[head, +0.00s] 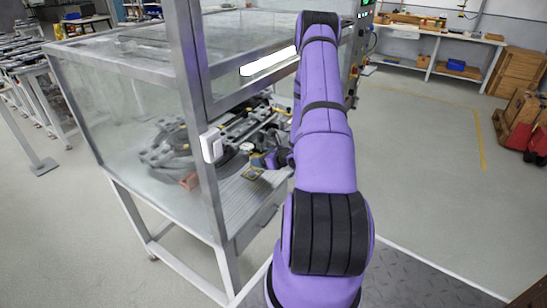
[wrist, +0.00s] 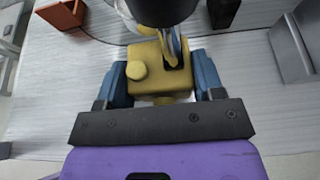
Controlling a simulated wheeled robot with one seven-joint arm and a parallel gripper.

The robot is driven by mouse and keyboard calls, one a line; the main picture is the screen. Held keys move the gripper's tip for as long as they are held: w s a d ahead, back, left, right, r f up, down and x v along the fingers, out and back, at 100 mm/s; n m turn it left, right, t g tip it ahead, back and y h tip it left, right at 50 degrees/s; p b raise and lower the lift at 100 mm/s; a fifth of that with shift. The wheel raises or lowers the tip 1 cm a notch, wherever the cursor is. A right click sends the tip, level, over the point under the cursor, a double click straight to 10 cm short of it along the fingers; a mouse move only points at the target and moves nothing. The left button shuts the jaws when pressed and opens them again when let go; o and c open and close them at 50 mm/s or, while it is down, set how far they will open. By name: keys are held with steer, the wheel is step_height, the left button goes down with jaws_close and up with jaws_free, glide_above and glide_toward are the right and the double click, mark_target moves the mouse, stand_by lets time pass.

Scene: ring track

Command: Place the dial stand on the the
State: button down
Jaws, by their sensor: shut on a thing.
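A yellow block with a round knob, which looks like the dial stand (wrist: 146,83), sits between the blue fingers of my gripper (wrist: 160,68) in the wrist view. The fingers are shut on its two sides. A dark cylinder hides part of its far side. Beneath is a grey brushed surface (wrist: 60,110); I cannot tell whether the block touches it. In the head view my purple arm reaches into the glass-walled enclosure (head: 110,95), and my gripper is mostly hidden there.
An orange-brown box (wrist: 62,14) lies at the upper left of the wrist view. A grey block (wrist: 290,50) stands at the right. Inside the enclosure is a grey ring track (head: 165,145). A metal post (head: 195,110) stands close left of my arm.

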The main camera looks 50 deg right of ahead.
steer(key=shift+w+a+f, duration=0.1)
steer(key=shift+w+a, duration=0.85)
steer(key=shift+w, duration=0.1)
steer(key=shift+w+a+f, duration=0.1)
steer(key=shift+w+f, duration=0.05)
steer(key=shift+f, duration=1.6)
steer(key=shift+f, duration=0.1)
steer(key=shift+c, duration=1.2)
jaws_free()
steer(key=v, duration=1.2)
